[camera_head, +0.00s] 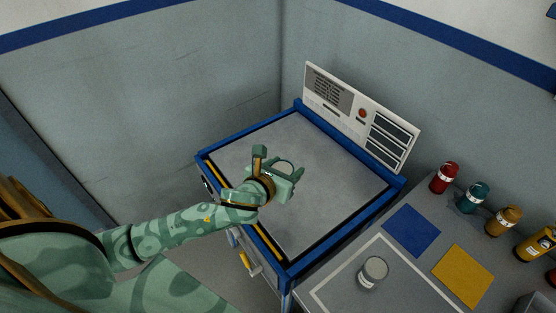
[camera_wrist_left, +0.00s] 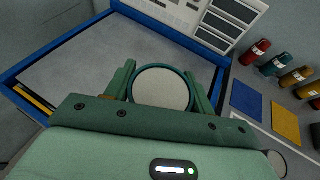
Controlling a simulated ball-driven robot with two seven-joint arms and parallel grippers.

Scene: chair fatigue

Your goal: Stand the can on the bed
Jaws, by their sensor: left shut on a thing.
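My left gripper (camera_head: 278,178) is over the front part of the grey bed (camera_head: 318,150), which has a blue frame. The gripper also shows in the left wrist view (camera_wrist_left: 161,92). It is shut on a can (camera_wrist_left: 161,87) with a pale round top and a dark teal rim. In the head view the can (camera_head: 286,166) is mostly hidden by the fingers. It looks upright, but I cannot tell whether its bottom touches the bed. My right gripper is not in view.
A panel (camera_head: 340,104) stands along the bed's back edge. The grey side table (camera_head: 334,287) carries a pale-topped can (camera_head: 374,270), a blue square (camera_head: 411,230), a yellow square (camera_head: 462,275), and a row of red (camera_head: 444,178), teal (camera_head: 473,197) and orange cans (camera_head: 503,220). The rest of the bed is bare.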

